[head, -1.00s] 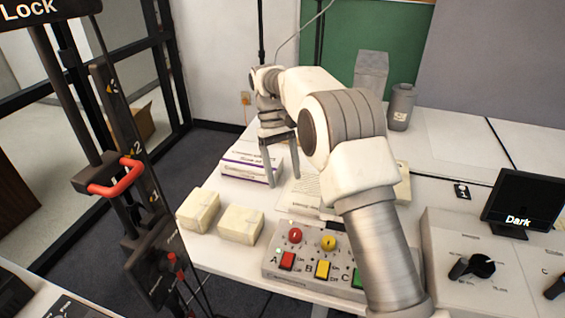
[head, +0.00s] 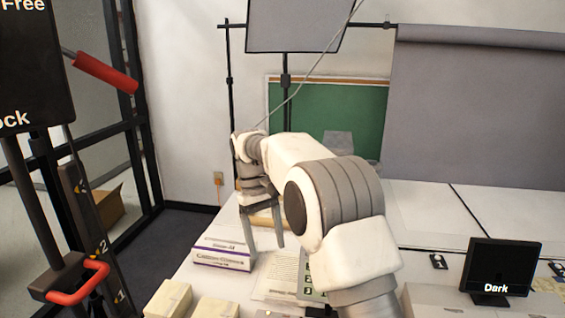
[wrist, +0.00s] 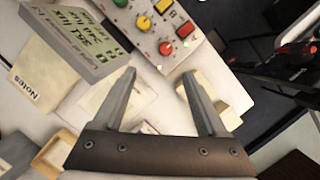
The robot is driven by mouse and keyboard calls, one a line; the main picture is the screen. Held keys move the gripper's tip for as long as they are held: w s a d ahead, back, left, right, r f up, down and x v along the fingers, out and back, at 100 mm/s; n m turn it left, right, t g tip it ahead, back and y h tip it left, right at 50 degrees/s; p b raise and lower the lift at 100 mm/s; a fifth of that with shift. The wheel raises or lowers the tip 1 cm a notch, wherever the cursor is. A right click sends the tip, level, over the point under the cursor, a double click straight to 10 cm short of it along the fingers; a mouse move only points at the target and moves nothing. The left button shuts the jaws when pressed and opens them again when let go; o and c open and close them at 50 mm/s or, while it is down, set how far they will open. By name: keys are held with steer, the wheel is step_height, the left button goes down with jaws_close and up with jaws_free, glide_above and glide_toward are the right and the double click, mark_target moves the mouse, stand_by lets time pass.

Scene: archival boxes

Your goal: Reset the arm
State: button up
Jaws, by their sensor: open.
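My arm reaches over the white table (head: 405,215) in the head view, bent at the elbow. My gripper (head: 264,244) hangs at its far end with the fingers pointing down, beside the white box with a purple stripe (head: 222,254). In the wrist view my gripper (wrist: 160,85) shows two spread fingers with nothing between them. Below them lie the table and a pale block (wrist: 228,98), which is partly hidden by the right finger.
A control panel with coloured buttons (wrist: 160,22) and a grey lettered box (wrist: 75,40) show in the wrist view. A dark screen reading "Dark" (head: 502,268) stands at right. A stand with red handles (head: 80,282) rises at left. Cream blocks (head: 168,298) sit at the near edge.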

steer(key=s+d+r+m+t+y+p, duration=0.2)
steer(key=s+d+r+m+t+p, duration=0.15)
steer(key=s+d+r, duration=0.95)
steer(key=s+d+m+t+p, duration=0.1)
steer(key=s+d+m+t, duration=0.2)
steer(key=s, duration=1.1)
steer(key=d+t, duration=0.2)
steer(key=shift+s+d+f, duration=0.15)
steer(key=shift+s+d, duration=0.15)
steer(key=shift+s, duration=0.05)
stand_by(0.7)
